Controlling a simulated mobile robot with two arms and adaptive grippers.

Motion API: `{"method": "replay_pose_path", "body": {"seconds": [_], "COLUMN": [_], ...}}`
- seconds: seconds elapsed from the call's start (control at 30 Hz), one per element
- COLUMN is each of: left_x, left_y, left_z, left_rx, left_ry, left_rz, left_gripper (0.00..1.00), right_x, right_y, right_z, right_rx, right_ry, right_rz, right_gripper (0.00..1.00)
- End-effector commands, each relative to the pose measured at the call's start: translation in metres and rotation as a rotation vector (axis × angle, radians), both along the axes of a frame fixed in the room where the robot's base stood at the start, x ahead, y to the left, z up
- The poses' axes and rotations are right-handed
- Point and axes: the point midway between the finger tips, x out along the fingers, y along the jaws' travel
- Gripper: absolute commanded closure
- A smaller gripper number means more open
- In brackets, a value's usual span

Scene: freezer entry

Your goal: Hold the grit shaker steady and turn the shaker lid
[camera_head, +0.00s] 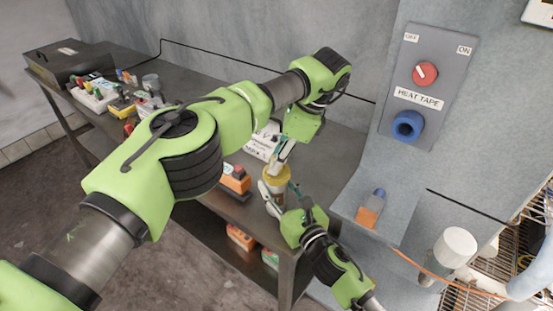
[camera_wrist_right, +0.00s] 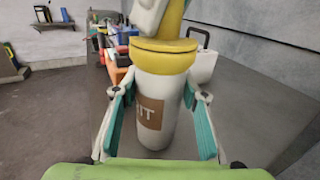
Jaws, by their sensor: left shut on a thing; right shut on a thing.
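The grit shaker (camera_wrist_right: 152,112) is a white cylinder with a brown label, upright over the dark table in the right wrist view. Its yellow shaker lid (camera_wrist_right: 160,55) sits on top; the lid also shows in the head view (camera_head: 276,174). My right gripper (camera_wrist_right: 158,105) is shut around the shaker's body, with a teal-padded finger on each side. My left gripper (camera_head: 282,154) reaches down from above and is shut on the top of the lid. Its fingers partly cover the lid's upper part.
The dark table (camera_head: 225,208) carries tools, boxes and a white labelled box (camera_head: 262,141) behind the shaker. A wall panel with a red knob (camera_head: 425,74) is at the right. An orange-and-blue item (camera_head: 370,209) rests on a grey ledge. Wire shelving stands far right.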

Motion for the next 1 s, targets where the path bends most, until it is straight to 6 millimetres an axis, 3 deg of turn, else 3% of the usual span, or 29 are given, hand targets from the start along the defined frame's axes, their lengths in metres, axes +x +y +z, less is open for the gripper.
{"method": "replay_pose_path", "body": {"seconds": [0.37,0.4,0.43,0.47,0.8,1.0], "left_x": [0.001,0.001,0.001,0.001,0.000,0.001], "left_y": [0.000,0.000,0.000,0.000,0.000,-0.001], "left_z": [0.000,0.000,0.000,0.000,0.002,0.027], "left_rx": [-0.001,-0.001,-0.001,-0.001,0.000,-0.001], "left_ry": [-0.004,-0.004,-0.004,-0.004,-0.002,-0.006], "left_rz": [0.003,0.002,0.002,0.002,0.001,0.002], "left_gripper": [1.00,0.72,0.64,0.63,0.63,0.63], "right_x": [-0.001,-0.001,-0.001,-0.001,-0.001,0.000], "right_y": [0.001,0.001,0.001,0.001,0.000,0.000], "right_z": [-0.001,-0.001,-0.001,-0.001,-0.001,-0.001], "right_rx": [-0.001,-0.001,-0.001,-0.001,0.000,0.000], "right_ry": [0.002,0.002,0.002,0.002,0.002,0.002], "right_rz": [0.002,0.002,0.002,0.002,0.001,0.000], "right_gripper": [0.98,0.98,0.98,0.98,0.98,0.98]}}
